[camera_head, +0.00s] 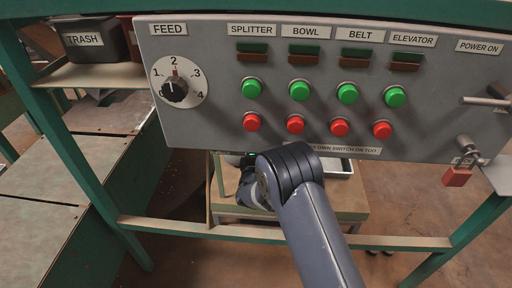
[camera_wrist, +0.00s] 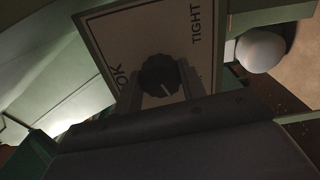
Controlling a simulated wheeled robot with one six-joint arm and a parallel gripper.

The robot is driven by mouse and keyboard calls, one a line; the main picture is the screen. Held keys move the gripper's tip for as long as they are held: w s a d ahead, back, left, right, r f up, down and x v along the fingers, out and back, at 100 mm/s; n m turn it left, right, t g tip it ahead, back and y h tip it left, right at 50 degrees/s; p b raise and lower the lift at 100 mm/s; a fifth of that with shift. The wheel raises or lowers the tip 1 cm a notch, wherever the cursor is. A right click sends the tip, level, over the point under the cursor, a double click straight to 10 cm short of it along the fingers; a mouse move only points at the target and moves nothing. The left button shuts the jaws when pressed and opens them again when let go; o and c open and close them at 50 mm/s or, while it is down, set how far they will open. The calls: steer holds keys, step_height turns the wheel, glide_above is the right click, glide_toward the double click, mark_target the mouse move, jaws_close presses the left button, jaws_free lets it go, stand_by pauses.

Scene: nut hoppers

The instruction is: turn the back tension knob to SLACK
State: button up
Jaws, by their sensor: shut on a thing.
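The tension knob (camera_wrist: 160,77) is black and round with a pale pointer line, in the middle of the wrist view. It sits on a white plate (camera_wrist: 140,37) lettered "TIGHT" on the right and, partly hidden, "...OK" at the lower left. My gripper (camera_wrist: 160,84) has a finger on each side of the knob and is shut on it. The pointer line aims toward the lower right in this view. In the head view my arm reaches down below the control panel, and the knob and fingertips are hidden there.
The grey control panel (camera_head: 220,100) has a FEED dial (camera_head: 174,90), green and red buttons, and a red padlock (camera_head: 458,176) at right. A low wooden stand (camera_head: 345,205) is behind my arm. A rounded white object (camera_wrist: 261,50) is close to the plate's right side.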

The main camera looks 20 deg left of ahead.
steer(key=shift+n, duration=1)
steer(key=o, duration=1)
steer(key=shift+c, duration=0.2)
steer(key=p+v, duration=0.2)
steer(key=v, duration=0.8)
steer(key=shift+s, duration=0.35)
steer(key=shift+w+d, duration=0.1)
